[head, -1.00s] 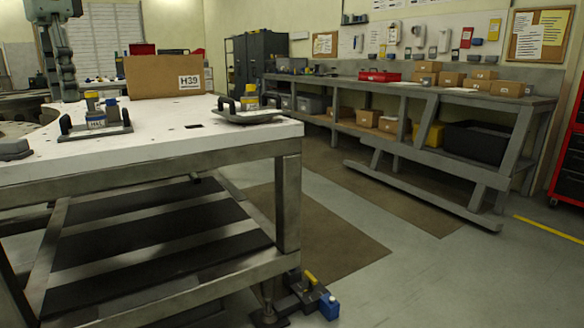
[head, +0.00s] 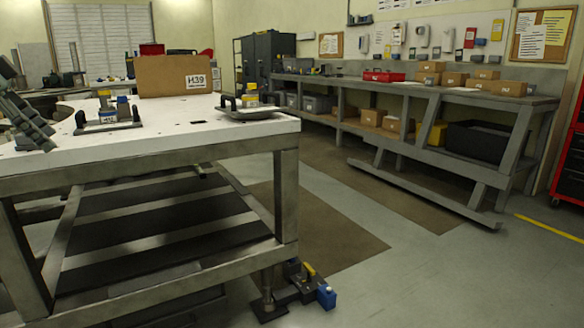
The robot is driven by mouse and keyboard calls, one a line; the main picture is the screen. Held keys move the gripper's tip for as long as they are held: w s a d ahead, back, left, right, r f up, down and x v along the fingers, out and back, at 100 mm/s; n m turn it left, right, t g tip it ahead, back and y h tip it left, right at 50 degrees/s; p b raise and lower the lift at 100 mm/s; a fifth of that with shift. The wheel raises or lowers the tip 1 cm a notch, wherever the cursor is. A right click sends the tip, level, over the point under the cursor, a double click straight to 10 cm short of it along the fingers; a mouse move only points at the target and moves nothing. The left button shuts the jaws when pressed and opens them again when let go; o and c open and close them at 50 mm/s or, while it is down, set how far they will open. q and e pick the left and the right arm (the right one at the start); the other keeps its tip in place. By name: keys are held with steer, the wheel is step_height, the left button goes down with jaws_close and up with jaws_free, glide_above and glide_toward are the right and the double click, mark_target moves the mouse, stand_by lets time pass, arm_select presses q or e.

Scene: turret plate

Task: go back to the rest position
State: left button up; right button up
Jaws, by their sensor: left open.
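My left gripper (head: 34,136) is at the left edge of the head view, tilted, in front of the white-topped table's left part. It is open, and I see nothing held in it. Part of its arm is cut off by the picture's edge. My right gripper is not in view. On the white tabletop (head: 200,140) sit a grey plate with handles and a yellow and blue part (head: 108,118) and a similar plate (head: 250,108) near the right corner. The gripper appears apart from both plates.
A cardboard box marked H39 (head: 160,78) stands at the table's back. A grey workbench (head: 430,92) with boxes and a red case (head: 383,77) runs along the right wall. A red cabinet (head: 571,165) is at the far right.

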arm_select(q)
steer(key=s+a+f+n+t, duration=0.15)
steer(key=a+f+t, duration=0.25)
steer(key=a+f, duration=0.4)
steer(key=s+a+f+t, duration=0.2)
steer(key=a+f+t, duration=0.3)
steer(key=f, duration=0.4)
steer(key=s+a+f+n+y, duration=0.1)
steer(key=s+f+n+y, duration=0.3)
steer(key=f, duration=0.7)
steer(key=s+a+f+n+y, duration=0.15)
steer(key=s+f+y, duration=0.25)
steer(key=s+f, duration=0.5)
steer(key=s+d+f+n+g, duration=0.2)
steer(key=s+d+f+g, duration=0.15)
steer(key=d+f, duration=0.55)
steer(key=s+d+f+n+g, duration=0.1)
steer(key=s+d+f+g, duration=0.2)
steer(key=s+d+f, duration=0.5)
steer(key=s+d+f+g+h, duration=0.1)
steer(key=s+d+f+g, duration=0.1)
steer(key=d, duration=0.9)
steer(key=s+d+f+m+g+h, duration=0.1)
steer(key=d+f, duration=0.4)
steer(key=d, duration=0.6)
steer(key=shift+s+g+h, duration=0.35)
steer(key=shift+g+h, duration=0.3)
steer(key=shift+h, duration=0.05)
